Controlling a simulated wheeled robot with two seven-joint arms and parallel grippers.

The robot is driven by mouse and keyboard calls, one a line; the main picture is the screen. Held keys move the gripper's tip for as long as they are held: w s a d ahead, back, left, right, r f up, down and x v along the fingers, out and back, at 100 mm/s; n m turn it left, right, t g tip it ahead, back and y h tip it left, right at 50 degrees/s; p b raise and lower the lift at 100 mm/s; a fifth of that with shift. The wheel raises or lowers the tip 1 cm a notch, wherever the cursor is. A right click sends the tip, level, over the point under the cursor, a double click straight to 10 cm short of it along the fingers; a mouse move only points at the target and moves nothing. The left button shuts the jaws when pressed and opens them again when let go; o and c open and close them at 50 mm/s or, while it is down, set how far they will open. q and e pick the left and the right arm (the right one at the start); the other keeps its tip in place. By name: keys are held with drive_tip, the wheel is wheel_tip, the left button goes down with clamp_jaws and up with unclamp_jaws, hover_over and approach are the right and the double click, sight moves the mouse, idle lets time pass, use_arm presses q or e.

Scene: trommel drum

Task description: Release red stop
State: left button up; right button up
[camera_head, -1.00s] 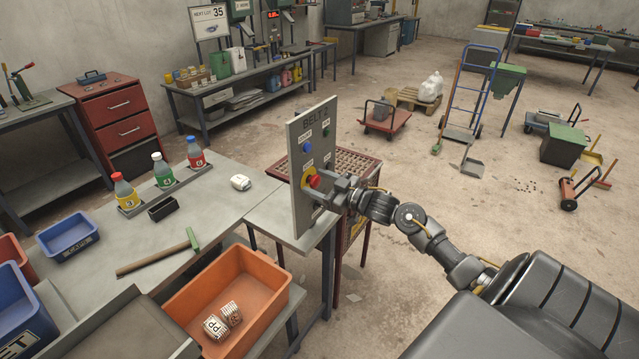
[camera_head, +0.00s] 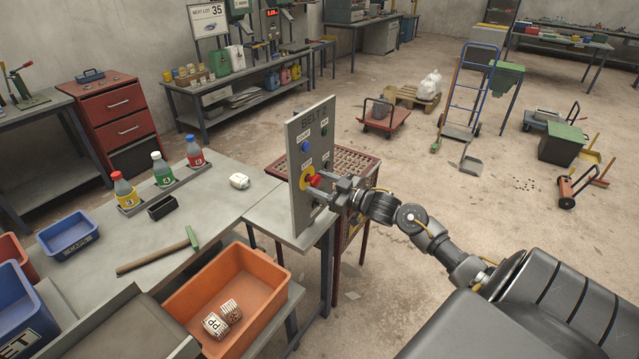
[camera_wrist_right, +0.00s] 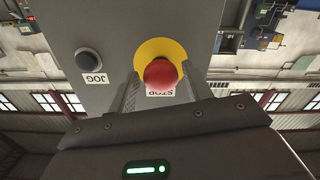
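The red stop (camera_head: 315,181) is a mushroom button on a yellow round plate (camera_head: 307,177) on the grey upright control panel (camera_head: 301,213). My right gripper (camera_head: 326,188) is at the panel's front, its fingers pointing at the stop. In the right wrist view the red stop (camera_wrist_right: 161,73) shows between the two fingers of the right gripper (camera_wrist_right: 160,88), one on each side. A narrow gap seems to show beside the knob, so the fingers look open; contact is not clear. The STOP label is upside down in that view. My left gripper is not in view.
A dark JOG button (camera_wrist_right: 88,60) is beside the stop. A blue button (camera_head: 306,146) and a green one are higher on the panel. An orange crate (camera_head: 262,300) stands in front.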

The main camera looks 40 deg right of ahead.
drive_tip(key=shift+o, duration=0.7)
drive_tip(key=shift+s+r, duration=0.1)
drive_tip(key=shift+s, duration=0.1)
drive_tip(key=b+v, duration=0.3)
drive_tip(key=v, duration=0.7)
drive_tip(key=shift+s+d, duration=0.15)
drive_tip(key=shift+s, duration=0.1)
